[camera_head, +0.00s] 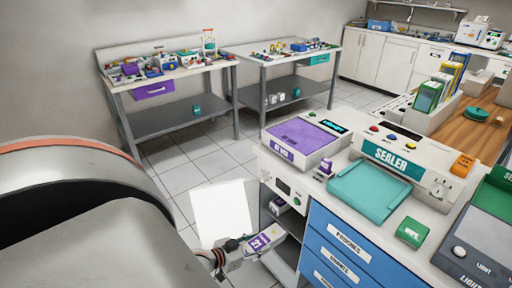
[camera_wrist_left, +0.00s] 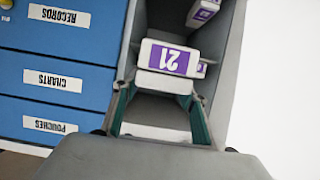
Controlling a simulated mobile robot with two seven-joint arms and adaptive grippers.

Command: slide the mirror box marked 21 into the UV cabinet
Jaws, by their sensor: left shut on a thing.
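The white mirror box with a purple label marked 21 (camera_head: 262,240) is in my left gripper (camera_head: 232,252), at the open front of the UV cabinet (camera_head: 284,189). In the left wrist view, the box (camera_wrist_left: 174,58) sits at the fingertips of my left gripper (camera_wrist_left: 158,98), between the grey cabinet walls (camera_wrist_left: 222,85). The white cabinet door (camera_head: 224,212) stands open to the left. Other purple-labelled boxes (camera_head: 278,205) are inside; one also shows in the left wrist view (camera_wrist_left: 202,12). How deep the box sits is hard to tell. My right gripper is out of view.
Blue drawers (camera_head: 343,243) adjoin the cabinet on the right. On the counter above are a purple-topped device (camera_head: 303,140), a sealer (camera_head: 390,158) with a teal plate (camera_head: 369,190), and a green box (camera_head: 412,232). Two work tables stand behind, with open tiled floor between.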

